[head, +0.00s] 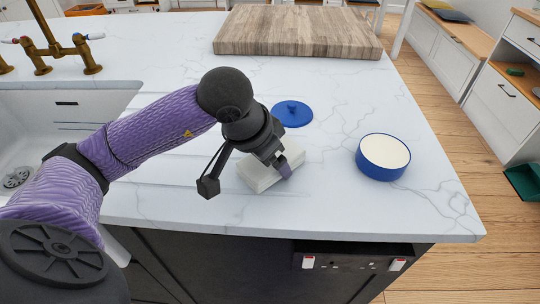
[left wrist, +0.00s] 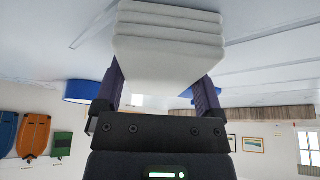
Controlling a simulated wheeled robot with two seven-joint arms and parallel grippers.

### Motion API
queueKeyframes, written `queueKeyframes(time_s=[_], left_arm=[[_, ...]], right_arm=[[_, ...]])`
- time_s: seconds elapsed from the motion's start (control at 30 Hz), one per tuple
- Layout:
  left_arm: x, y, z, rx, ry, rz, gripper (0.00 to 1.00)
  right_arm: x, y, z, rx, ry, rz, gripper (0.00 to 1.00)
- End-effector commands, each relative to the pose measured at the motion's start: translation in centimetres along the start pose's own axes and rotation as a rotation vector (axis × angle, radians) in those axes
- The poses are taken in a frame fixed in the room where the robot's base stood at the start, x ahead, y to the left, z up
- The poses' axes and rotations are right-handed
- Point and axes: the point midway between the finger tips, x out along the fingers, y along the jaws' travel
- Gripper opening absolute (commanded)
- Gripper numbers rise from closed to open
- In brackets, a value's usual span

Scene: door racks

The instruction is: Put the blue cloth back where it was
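No blue cloth can be made out in either view. A white, layered block like a folded cloth (head: 258,180) is on or just above the marble counter near its front edge. It fills the top middle of the left wrist view (left wrist: 168,40). My left gripper (head: 284,165) points down at this block, with a finger along each side. The wrist view shows both fingers close against its sides, but whether they squeeze it is unclear. My right gripper is in neither view.
A blue lid with a knob (head: 292,113) lies just behind the block. A blue-sided pot with a white top (head: 383,157) stands to the right. A wooden board (head: 297,33) lies at the back, and a sink (head: 60,118) is at left. The counter's front right is clear.

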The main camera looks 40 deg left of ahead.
Motion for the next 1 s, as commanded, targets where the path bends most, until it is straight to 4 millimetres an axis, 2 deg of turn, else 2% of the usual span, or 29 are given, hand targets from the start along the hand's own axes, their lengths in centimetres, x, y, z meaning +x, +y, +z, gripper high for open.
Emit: queueKeyframes(time_s=[0.23, 0.33, 0.37, 0.6, 0.7, 0.83, 1.0], left_arm=[[0.0, 0.0, 0.0, 0.0, 0.0, 0.0, 1.0], [-0.7, 0.0, -0.2, 0.0, 0.001, 0.0, 1.0], [-1.1, 0.0, -0.2, 0.001, 0.002, -0.001, 1.0], [-8.0, -0.1, -0.3, 0.0, 0.005, -0.005, 1.0], [-10.3, -0.1, -0.3, 0.0, 0.003, -0.005, 1.0], [-12.0, 0.0, -0.2, -0.001, 0.002, -0.001, 1.0], [-12.3, 0.0, -0.1, 0.0, -0.001, 0.0, 1.0]], right_arm=[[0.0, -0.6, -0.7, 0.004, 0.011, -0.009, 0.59], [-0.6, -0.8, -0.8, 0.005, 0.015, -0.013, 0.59], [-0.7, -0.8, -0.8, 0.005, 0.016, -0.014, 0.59], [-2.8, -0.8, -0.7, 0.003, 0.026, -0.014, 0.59], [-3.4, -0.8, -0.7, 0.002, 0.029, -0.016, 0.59], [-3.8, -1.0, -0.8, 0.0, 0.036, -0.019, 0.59], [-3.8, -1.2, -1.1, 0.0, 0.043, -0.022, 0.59]])
